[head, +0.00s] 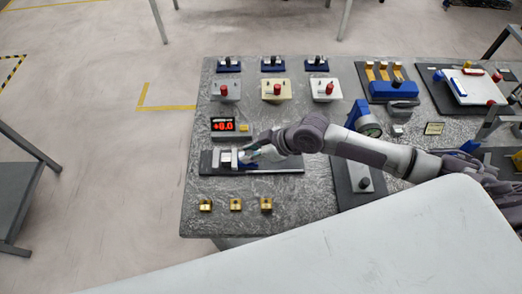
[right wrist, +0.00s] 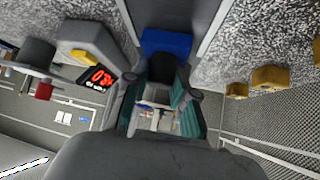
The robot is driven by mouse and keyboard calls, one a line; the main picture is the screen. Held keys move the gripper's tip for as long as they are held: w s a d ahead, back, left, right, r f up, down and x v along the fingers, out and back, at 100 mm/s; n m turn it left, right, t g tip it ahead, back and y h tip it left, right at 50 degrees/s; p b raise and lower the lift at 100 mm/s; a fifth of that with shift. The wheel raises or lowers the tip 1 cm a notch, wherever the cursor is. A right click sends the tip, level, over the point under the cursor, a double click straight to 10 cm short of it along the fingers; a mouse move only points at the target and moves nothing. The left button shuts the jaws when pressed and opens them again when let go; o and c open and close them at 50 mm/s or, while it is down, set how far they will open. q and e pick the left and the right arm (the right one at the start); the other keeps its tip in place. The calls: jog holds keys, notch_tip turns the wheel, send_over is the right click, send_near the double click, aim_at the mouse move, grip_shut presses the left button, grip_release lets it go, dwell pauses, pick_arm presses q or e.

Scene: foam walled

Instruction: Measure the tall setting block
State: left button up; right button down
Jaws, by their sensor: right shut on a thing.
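A measuring gauge (head: 287,171) with a dark base and pale rail lies on the stone-topped table. My right gripper (head: 250,155) is over its rail, shut on a dark grip (right wrist: 165,68) beside a blue part (right wrist: 165,42) that looks like the gauge's slide. A small pale piece (head: 225,158) is at the left end of the gauge; I cannot tell whether it is a fixed jaw. Brass blocks stand in a row: left (head: 205,205), middle (head: 236,205), right (head: 266,205). I cannot tell which is tallest. My left gripper is not visible.
A yellow button (head: 244,128) is beside the display. Red-knobbed fixtures (head: 275,90) stand behind, with blue-based ones (head: 273,66) farther back. A blue device (head: 393,90) and dial gauge (head: 368,127) are to the right. Bare stone lies around the brass blocks.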

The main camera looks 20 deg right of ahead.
jog(key=c, duration=1.9)
grip_release()
jog(key=shift+w+a, duration=0.1)
jog(key=shift+a, duration=0.25)
grip_shut()
jog(key=o, duration=1)
grip_release()
jog(key=shift+c, duration=0.2)
jog(key=v, duration=1.2)
